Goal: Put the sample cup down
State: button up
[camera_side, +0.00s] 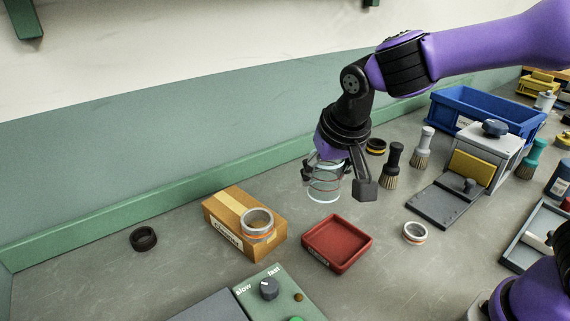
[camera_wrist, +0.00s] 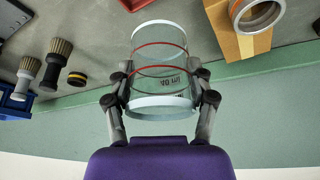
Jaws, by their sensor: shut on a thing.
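The sample cup is a clear glass cylinder (camera_side: 324,184) with red rings. It hangs upright in my gripper (camera_side: 340,180), above the grey bench. In the wrist view the cup (camera_wrist: 160,60) sits between both fingers of my gripper (camera_wrist: 162,88), and dark lettering shows on its wall. My gripper is shut on it. Its lower end appears clear of the bench, behind the red tray, though the exact height is hard to tell.
A red tray (camera_side: 337,243) stands in front of the cup. A cardboard box (camera_side: 226,228) with a metal ring (camera_side: 257,224) on it is to the left. Brushes (camera_side: 392,165) and a grey device (camera_side: 484,150) stand to the right.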

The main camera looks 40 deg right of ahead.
jog(key=w+d+f, duration=0.1)
jog(key=d+f, duration=0.1)
jog(key=d, duration=0.1)
jog(key=w+d+f, duration=0.2)
jog(key=d, duration=0.2)
jog(key=w+d+f, duration=0.1)
jog(key=d+f, duration=0.2)
jog(key=d, duration=0.1)
jog(key=shift+w+d, duration=0.1)
jog(key=shift+w, duration=0.15)
jog(key=shift+f, duration=2.05)
jog(key=shift+f, duration=0.15)
jog(key=o, duration=1)
jog(key=shift+o, duration=0.2)
